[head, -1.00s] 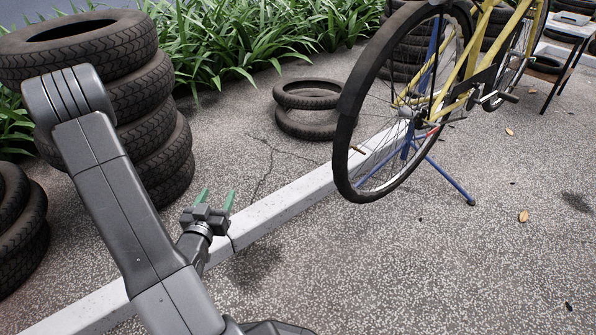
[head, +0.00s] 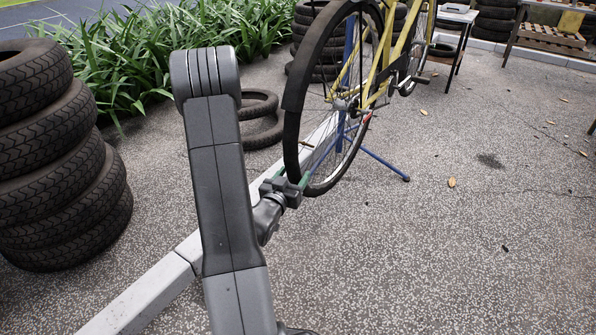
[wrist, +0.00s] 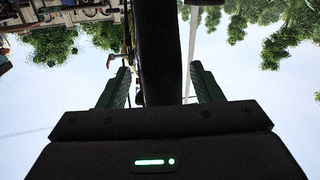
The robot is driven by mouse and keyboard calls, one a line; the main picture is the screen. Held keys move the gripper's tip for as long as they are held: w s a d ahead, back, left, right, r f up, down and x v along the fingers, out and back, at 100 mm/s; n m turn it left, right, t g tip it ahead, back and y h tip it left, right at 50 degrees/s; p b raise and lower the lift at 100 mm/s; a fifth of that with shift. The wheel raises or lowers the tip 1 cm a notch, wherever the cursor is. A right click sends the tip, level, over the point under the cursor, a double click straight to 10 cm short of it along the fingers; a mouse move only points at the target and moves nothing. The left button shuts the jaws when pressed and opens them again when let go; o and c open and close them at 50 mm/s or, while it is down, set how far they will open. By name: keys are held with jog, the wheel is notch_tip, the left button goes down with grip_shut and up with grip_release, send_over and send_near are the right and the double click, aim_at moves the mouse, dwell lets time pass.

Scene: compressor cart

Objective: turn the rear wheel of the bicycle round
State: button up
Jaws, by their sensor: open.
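The yellow bicycle (head: 393,52) is held up on a blue stand (head: 384,164). Its rear wheel (head: 293,120) has a black tyre and thin spokes, with its lower edge close to my gripper. My gripper (head: 291,177) is open at the lower left of the wheel, its green fingers pointing towards the tyre. In the wrist view the dark tyre (wrist: 160,50) runs up between the two fingers of my gripper (wrist: 162,86), with gaps showing on both sides. My arm hides part of the ground and kerb.
A stack of tyres (head: 55,160) stands at the left. Two tyres (head: 262,130) lie behind my arm. A pale kerb (head: 150,297) runs diagonally beneath the arm. Green plants (head: 130,60) line the back. The paving (head: 450,250) at right is mostly clear.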

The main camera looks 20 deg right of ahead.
aim_at(295, 137)
jog(key=shift+x, duration=2)
grip_shut()
jog(key=shift+g+y, duration=0.7)
jog(key=shift+g, duration=0.2)
jog(key=r+p, duration=0.4)
jog(key=p, duration=0.1)
jog(key=a+r+p, duration=0.1)
jog(key=r+p, duration=0.1)
jog(key=shift+s+r, duration=0.15)
jog(key=shift+s, duration=0.25)
jog(key=shift+m+g+y, duration=0.4)
jog(key=shift+g+y, duration=0.4)
jog(key=shift+y, duration=0.1)
notch_tip(295, 137, up, 6)
jog(key=p, duration=0.9)
grip_release()
jog(key=shift+f, duration=0.2)
jog(key=shift+s+a, duration=0.1)
